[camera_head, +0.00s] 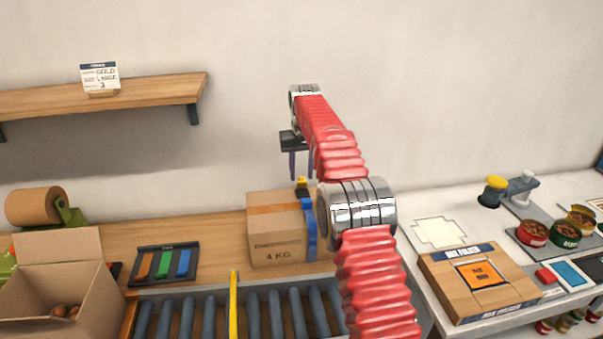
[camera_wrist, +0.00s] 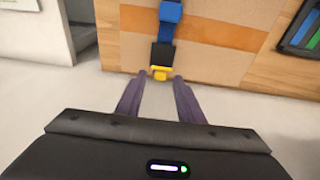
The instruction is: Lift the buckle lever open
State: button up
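A cardboard box (camera_head: 275,228) marked "4 KG" stands on the wooden bench behind the rollers. A blue strap (camera_head: 310,228) runs over its right side and also shows in the wrist view (camera_wrist: 170,12). A black buckle (camera_wrist: 163,55) with a yellow lever (camera_wrist: 160,73) sits at the strap's end in the wrist view; the yellow part shows on top of the box in the head view (camera_head: 302,181). My gripper (camera_wrist: 158,82) is open and empty, its two dark fingers pointing at the yellow lever from either side. I cannot tell whether they touch it.
An open carton (camera_head: 62,300) with chestnuts stands at the left. A strap holder (camera_head: 163,263) with coloured strips lies beside the box. A yellow bar (camera_head: 234,305) crosses the roller conveyor (camera_head: 270,315). A shelf (camera_head: 120,95) hangs at upper left. A white counter is at right.

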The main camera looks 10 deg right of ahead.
aim_at(303, 182)
jog(key=r, duration=0.4)
jog(key=s+r, duration=0.1)
jog(key=r, duration=0.1)
jog(key=shift+r, duration=0.2)
jog(key=shift+s+r, duration=0.1)
jog(key=shift+r, duration=0.15)
jog(key=s+r+t, duration=0.1)
jog(key=s+r, duration=0.9)
jog(key=s+r+t, duration=0.1)
jog(key=s+r, duration=0.1)
jog(key=s, duration=1.1)
jog(key=s+f, duration=0.4)
jog(key=s, duration=0.4)
jog(key=s+f+t, duration=0.1)
jog(key=s+f, duration=0.4)
jog(key=s, duration=0.4)
jog(key=s+f, duration=0.4)
jog(key=s, duration=0.5)
jog(key=shift+s+d+f+t, duration=0.2)
jog(key=shift+d+f+t, duration=0.1)
jog(key=shift+d, duration=0.05)
